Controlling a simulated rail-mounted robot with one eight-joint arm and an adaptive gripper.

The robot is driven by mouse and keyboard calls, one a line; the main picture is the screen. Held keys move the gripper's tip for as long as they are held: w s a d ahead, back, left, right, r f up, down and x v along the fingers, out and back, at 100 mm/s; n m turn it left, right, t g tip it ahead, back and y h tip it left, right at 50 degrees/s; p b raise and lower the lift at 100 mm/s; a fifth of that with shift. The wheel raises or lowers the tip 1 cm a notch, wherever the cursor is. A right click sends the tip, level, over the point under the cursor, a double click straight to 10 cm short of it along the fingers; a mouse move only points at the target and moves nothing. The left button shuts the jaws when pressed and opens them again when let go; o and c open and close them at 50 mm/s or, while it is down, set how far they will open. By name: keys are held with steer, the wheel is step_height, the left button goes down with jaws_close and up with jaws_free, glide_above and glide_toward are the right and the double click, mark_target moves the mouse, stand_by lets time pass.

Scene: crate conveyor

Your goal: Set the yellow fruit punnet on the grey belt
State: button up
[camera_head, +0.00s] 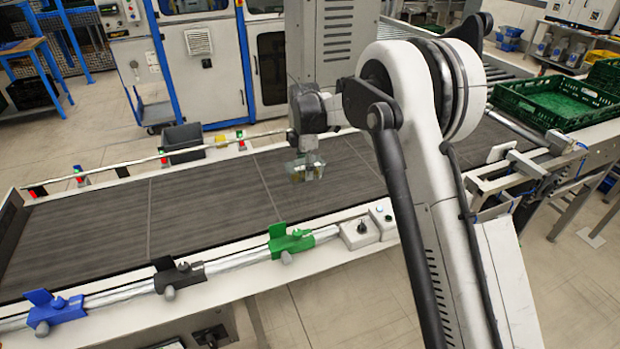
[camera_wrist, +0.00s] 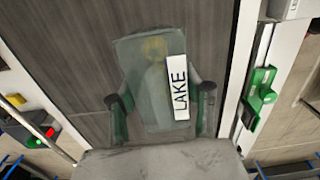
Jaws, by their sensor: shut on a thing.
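The punnet (camera_head: 300,169) is a small clear, greenish see-through box with something yellow showing through it. In the wrist view the punnet (camera_wrist: 142,112) sits between both fingers and carries a white label reading LAKE. My gripper (camera_wrist: 162,98) is shut on its sides. In the head view my gripper (camera_head: 307,160) points down over the middle of the grey belt (camera_head: 205,205). I cannot tell whether the punnet touches the belt or hangs just above it. The belt around it is bare.
A near rail carries blue (camera_head: 55,311), black (camera_head: 180,277) and green (camera_head: 290,241) clamps. A control box (camera_head: 359,233) sits beside the green one. A dark bin (camera_head: 182,141) stands beyond the far rail. A green crate (camera_head: 555,101) is at right. The belt's left side is free.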

steer(key=shift+d+f, duration=0.6)
steer(key=shift+d, duration=0.1)
steer(key=shift+f+p, duration=0.45)
steer(key=shift+f, duration=1.4)
steer(key=shift+f, duration=0.2)
steer(key=o, duration=1.1)
steer(key=shift+o, duration=0.2)
steer(key=shift+r, duration=0.1)
step_height(320, 180, up, 12)
steer(key=shift+r+b, duration=0.2)
steer(key=shift+b, duration=0.5)
